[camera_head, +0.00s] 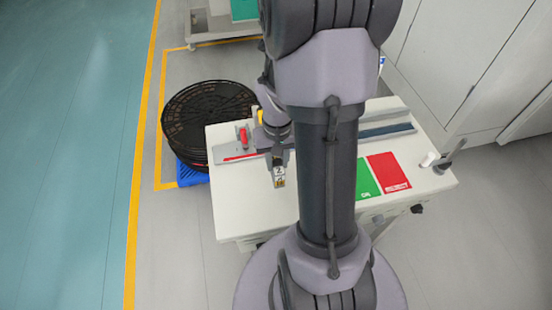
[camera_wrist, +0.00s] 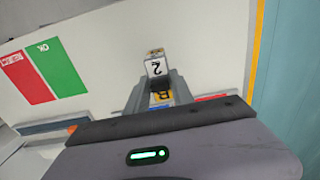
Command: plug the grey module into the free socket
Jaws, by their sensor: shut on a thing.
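My gripper (camera_head: 278,158) is shut on a small module with a white label marked like a 2 (camera_head: 279,171). It hangs over the left part of the white table, its lower end yellowish and dark. In the wrist view the module (camera_wrist: 156,67) sticks out beyond the fingers of my gripper (camera_wrist: 156,88), with a gold-coloured end at the top. A yellow patch with a dark letter shows between the fingers; I cannot tell what it belongs to. I cannot make out a free socket in either view; my arm hides the middle of the table.
The white table (camera_head: 236,205) has a grey rail along its back, with a red part (camera_head: 243,137) at the left. A green panel (camera_head: 367,180) and a red panel (camera_head: 387,173) lie right of my arm. Black reels (camera_head: 207,108) are stacked on a blue pallet (camera_head: 190,174) at left.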

